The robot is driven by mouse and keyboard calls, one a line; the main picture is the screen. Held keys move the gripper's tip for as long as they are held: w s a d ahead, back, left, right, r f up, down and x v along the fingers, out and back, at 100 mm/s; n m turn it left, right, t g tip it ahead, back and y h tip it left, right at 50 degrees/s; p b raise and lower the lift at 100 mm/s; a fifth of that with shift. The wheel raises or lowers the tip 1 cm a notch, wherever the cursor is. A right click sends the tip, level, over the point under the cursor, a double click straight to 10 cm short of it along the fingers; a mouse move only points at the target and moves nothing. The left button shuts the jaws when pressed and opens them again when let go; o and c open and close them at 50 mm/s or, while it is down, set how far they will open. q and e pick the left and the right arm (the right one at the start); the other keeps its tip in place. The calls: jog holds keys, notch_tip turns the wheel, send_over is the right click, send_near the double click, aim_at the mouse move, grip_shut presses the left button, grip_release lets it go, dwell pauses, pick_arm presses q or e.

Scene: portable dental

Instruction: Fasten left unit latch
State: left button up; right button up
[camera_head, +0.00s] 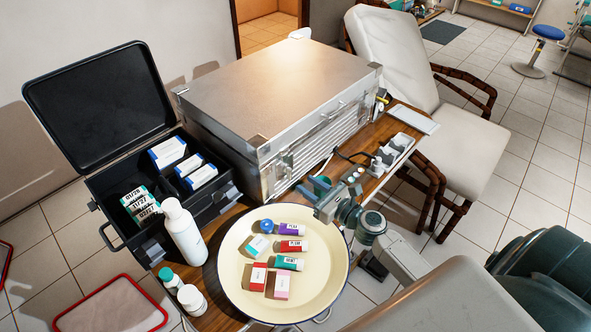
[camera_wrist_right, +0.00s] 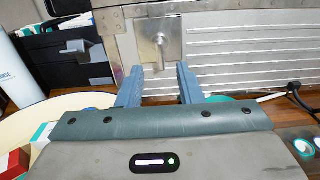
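The metal dental unit (camera_head: 270,90) stands on the wooden table with its lid down. Its left latch (camera_wrist_right: 157,46), a small metal plate with a lever, is on the front face near the left end. It also shows small in the head view (camera_head: 286,161). I cannot tell whether its lever is hooked. My right gripper (camera_head: 314,187) is in front of that latch, apart from it. In the right wrist view its two blue fingers (camera_wrist_right: 159,84) are spread with nothing between them, just below the latch. My left gripper is not in view.
A cream tray (camera_head: 235,290) with small boxes and tubes lies below my right gripper. An open black case (camera_head: 150,235) and a white bottle (camera_head: 182,229) stand left of the unit. A socket strip (camera_head: 398,146) with a dark cable lies to the right.

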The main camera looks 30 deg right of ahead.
aim_at(292, 175)
jog(key=shift+p+x, duration=0.65)
jog(key=shift+x, duration=2.05)
grip_shut()
